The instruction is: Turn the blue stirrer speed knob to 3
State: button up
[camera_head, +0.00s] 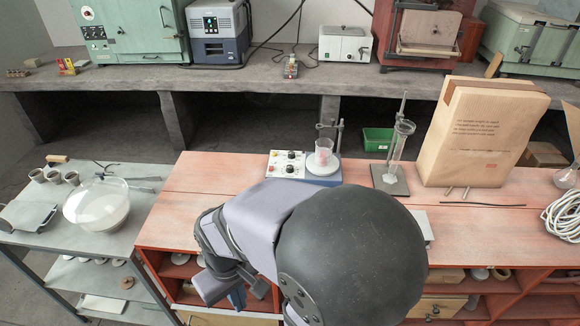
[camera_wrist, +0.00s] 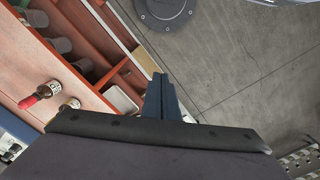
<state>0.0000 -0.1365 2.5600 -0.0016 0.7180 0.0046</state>
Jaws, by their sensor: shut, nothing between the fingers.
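The stirrer (camera_head: 322,181) stands at the back of the red-topped bench, with a blue base and a round white plate. A glass beaker (camera_head: 323,153) with pinkish contents sits on the plate. Its pale control panel (camera_head: 284,172) faces up on the left, with two dark knobs and small red spots. Which knob is blue, and its setting, are too small to tell. My gripper (camera_head: 237,299) is low in front of the bench, well apart from the panel. Its bluish fingers (camera_wrist: 163,98) are together and empty in the wrist view.
A glass cylinder on a stand (camera_head: 391,180) and a large paper bag (camera_head: 482,135) stand right of the stirrer. A grey side table (camera_head: 105,222) with a glass bowl is at left. The wrist view shows shelves (camera_wrist: 60,75) and grey floor (camera_wrist: 245,60).

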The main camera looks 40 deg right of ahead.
jog(key=o, duration=0.9)
jog(key=shift+w+d, duration=0.25)
jog(key=shift+d, duration=0.05)
jog(key=shift+c, duration=0.2)
jog(key=n+t+h+b, duration=0.3)
jog(key=n+h+b, duration=0.85)
jog(key=n, duration=0.85)
send_near(290, 166)
jog(key=f+h+p, duration=0.1)
jog(key=f+h, duration=0.1)
jog(key=shift+p+x, duration=1)
jog(key=shift+x, duration=2.55)
jog(key=shift+w, duration=0.1)
jog(key=shift+r, duration=0.1)
grip_shut()
